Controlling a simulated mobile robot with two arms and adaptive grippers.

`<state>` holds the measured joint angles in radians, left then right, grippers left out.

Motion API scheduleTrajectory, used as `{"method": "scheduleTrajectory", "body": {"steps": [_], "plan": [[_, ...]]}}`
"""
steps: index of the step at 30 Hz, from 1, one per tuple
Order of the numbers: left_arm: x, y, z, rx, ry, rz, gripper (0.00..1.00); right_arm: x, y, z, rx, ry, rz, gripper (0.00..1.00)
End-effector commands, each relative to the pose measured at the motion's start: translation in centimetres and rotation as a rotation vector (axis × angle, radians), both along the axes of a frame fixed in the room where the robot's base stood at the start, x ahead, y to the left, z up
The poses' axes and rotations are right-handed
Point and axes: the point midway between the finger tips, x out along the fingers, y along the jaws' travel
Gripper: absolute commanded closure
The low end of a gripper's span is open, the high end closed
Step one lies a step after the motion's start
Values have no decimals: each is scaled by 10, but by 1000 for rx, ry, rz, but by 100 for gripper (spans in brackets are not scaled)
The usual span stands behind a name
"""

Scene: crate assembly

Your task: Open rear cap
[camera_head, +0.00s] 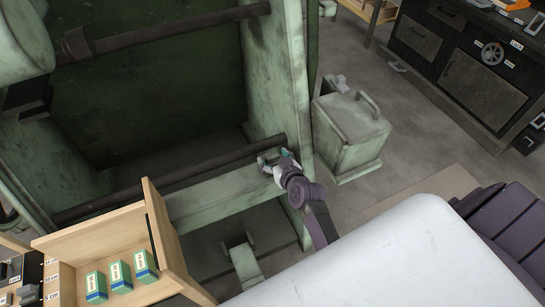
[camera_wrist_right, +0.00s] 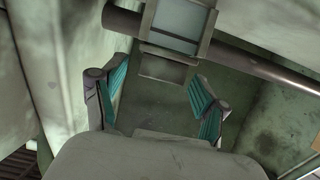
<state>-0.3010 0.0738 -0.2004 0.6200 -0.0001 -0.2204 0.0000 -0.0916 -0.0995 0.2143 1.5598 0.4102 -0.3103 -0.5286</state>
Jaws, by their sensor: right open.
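My right gripper (camera_head: 271,160) is at the lower right of the green machine frame (camera_head: 275,75), by the right end of the lower dark bar (camera_head: 200,165). In the right wrist view its two teal-padded fingers (camera_wrist_right: 158,95) are spread apart with nothing between the pads. Just beyond them, a grey metal bracket (camera_wrist_right: 178,25) with a rectangular panel sits over the dark bar (camera_wrist_right: 270,68). I cannot tell for certain which part is the rear cap. Contact between fingers and bracket is not visible. My left gripper is not in view.
A green box with a handle (camera_head: 350,133) stands on the floor right of the frame. A wooden tray (camera_head: 100,233) with small green boxes (camera_head: 121,277) is at lower left. A dark cabinet (camera_head: 460,70) stands at upper right. Floor between is mostly clear.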

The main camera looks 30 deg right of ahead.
Motion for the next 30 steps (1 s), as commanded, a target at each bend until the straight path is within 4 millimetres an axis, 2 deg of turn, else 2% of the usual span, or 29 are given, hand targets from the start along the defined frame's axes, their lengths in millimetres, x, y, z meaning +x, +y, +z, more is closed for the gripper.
{"method": "scheduleTrajectory", "body": {"steps": [4, 12, 14, 23, 24, 30], "plan": [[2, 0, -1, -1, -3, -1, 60, 8, -1, -3, 0, -1, 0, 27], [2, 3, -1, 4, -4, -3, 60, 9, -1, -3, 0, -1, 0, 27], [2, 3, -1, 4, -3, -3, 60, 9, -1, -3, 0, -1, 0, 35], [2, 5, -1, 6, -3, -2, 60, 9, -1, -3, 0, 0, 0, 85], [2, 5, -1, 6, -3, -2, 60, 9, -1, -3, 0, 0, 0, 88], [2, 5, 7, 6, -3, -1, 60, 10, 0, 0, 1, 16, 0, 88]]}}
